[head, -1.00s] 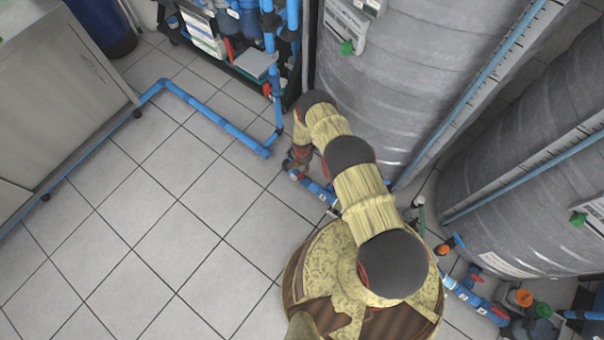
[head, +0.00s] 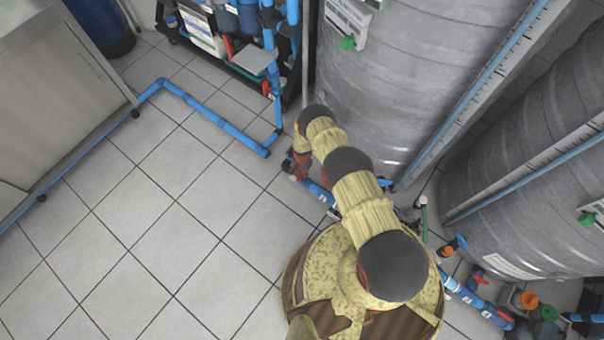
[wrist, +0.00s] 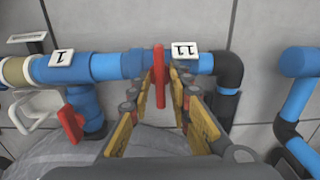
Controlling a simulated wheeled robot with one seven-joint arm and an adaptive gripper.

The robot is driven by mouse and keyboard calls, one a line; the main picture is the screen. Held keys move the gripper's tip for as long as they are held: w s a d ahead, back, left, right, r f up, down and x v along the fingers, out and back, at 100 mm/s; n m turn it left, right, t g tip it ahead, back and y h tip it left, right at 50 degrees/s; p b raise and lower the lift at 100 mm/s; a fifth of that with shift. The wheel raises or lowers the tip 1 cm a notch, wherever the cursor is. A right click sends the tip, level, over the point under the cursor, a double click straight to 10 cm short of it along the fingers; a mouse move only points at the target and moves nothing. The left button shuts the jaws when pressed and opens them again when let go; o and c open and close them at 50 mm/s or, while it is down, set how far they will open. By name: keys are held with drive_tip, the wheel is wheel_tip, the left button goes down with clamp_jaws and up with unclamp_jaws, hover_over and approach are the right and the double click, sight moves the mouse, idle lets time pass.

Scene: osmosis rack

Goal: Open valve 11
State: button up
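In the wrist view, the tag marked 11 (wrist: 184,49) sits on a blue horizontal pipe. Just left of the tag is a red valve handle (wrist: 159,77), seen as a narrow upright bar across the pipe. My gripper (wrist: 161,82) has its fingers apart, one on each side of this handle, with gaps visible; I cannot tell whether either finger touches it. In the head view my gripper (head: 292,172) is low by the blue floor pipe, largely hidden by my arm, and the valve cannot be made out there.
A tag marked 1 (wrist: 61,58) and another red handle (wrist: 70,123) are to the left. A black elbow (wrist: 229,70) ends the pipe on the right, beside another blue pipe (wrist: 297,95). Grey tanks (head: 400,80) stand close on the right. Tiled floor (head: 150,230) is clear on the left.

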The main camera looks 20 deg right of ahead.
clamp_jaws()
drive_tip(key=shift+n, duration=0.3)
drive_tip(key=n, duration=0.3)
drive_tip(key=shift+n, duration=0.4)
drive_tip(key=n, duration=0.4)
drive_tip(key=shift+n, duration=0.3)
drive_tip(key=n, duration=0.4)
drive_tip(key=shift+n, duration=2.5)
